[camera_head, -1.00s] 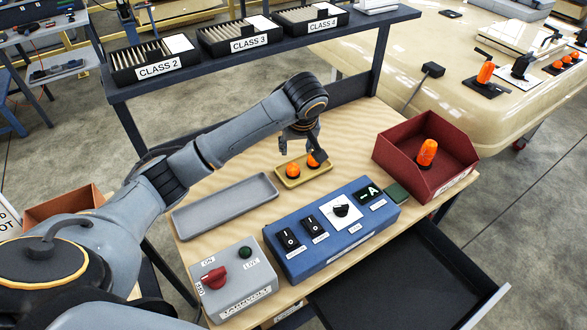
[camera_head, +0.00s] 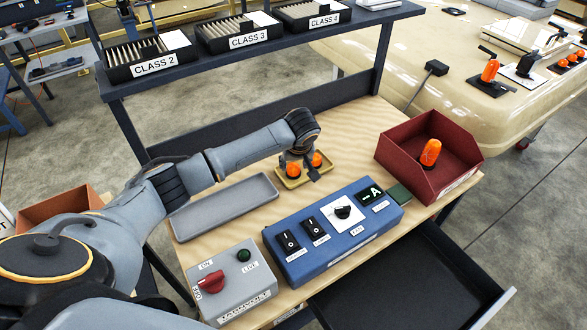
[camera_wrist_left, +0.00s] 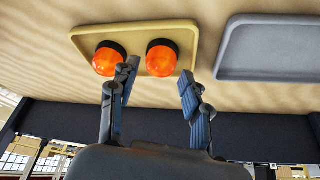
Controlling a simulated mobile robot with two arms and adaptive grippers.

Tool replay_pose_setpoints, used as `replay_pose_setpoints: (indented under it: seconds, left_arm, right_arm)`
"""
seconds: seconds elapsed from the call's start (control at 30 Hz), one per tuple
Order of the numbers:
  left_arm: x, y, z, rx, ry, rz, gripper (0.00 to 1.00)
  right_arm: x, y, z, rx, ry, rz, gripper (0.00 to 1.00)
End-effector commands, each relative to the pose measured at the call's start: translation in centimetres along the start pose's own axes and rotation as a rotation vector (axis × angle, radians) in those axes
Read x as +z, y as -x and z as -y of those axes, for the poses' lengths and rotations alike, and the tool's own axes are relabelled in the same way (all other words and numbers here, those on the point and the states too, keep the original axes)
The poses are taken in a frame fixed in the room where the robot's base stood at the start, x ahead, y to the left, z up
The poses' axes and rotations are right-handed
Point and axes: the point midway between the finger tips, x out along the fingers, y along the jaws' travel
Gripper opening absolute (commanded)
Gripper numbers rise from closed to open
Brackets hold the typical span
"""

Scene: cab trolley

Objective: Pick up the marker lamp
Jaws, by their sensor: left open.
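Two orange marker lamps with dark bases, a left one (camera_head: 292,170) and a right one (camera_head: 317,159), sit in a small yellow tray (camera_head: 290,186) on the wooden bench. My left gripper (camera_head: 304,170) is low at this tray, partly covering it. In the left wrist view its open, empty fingers (camera_wrist_left: 158,82) point at the tray (camera_wrist_left: 185,30). There one lamp (camera_wrist_left: 161,60) shows between the fingertips, and the other lamp (camera_wrist_left: 107,60) lies left of them, partly behind a finger. Contact cannot be told. A third orange lamp (camera_head: 430,153) stands in a red bin (camera_head: 450,182). My right gripper is out of view.
An empty grey tray (camera_head: 223,207) lies left of the yellow tray. A blue switch panel (camera_head: 325,245) and a grey box with a red knob (camera_head: 232,285) stand at the front. A dark shelf (camera_head: 270,58) with class boxes is behind; an open drawer (camera_head: 420,280) is below.

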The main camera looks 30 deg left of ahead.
Motion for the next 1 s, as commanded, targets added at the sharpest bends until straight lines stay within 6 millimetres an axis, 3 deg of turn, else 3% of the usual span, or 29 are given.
replay_pose_setpoints:
  seconds: [0.1, 0.23, 0.5, 0.57, 0.7, 1.0]
  left_arm:
    - [0.1, -1.7, 0.2, -0.005, 0.001, 0.002, 0.48]
    - [0.2, -3.3, 0.1, -0.003, 0.001, 0.002, 0.48]
    - [0.2, -3.8, 0.1, 0.0, -0.001, 0.0, 0.48]
    - [0.2, -3.8, 0.1, 0.0, -0.001, 0.0, 0.4]
    - [0.2, -3.8, 0.1, 0.0, 0.0, 0.0, 0.11]
    - [0.1, -3.6, 0.1, 0.0, 0.0, 0.0, 0.1]
  right_arm:
    - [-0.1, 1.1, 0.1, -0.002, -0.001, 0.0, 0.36]
    - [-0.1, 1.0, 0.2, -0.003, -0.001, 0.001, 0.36]
    - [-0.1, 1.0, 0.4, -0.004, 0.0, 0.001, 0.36]
    - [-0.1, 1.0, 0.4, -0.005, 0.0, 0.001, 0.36]
    - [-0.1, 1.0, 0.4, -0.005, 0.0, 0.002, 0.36]
    - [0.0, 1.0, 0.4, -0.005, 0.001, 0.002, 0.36]
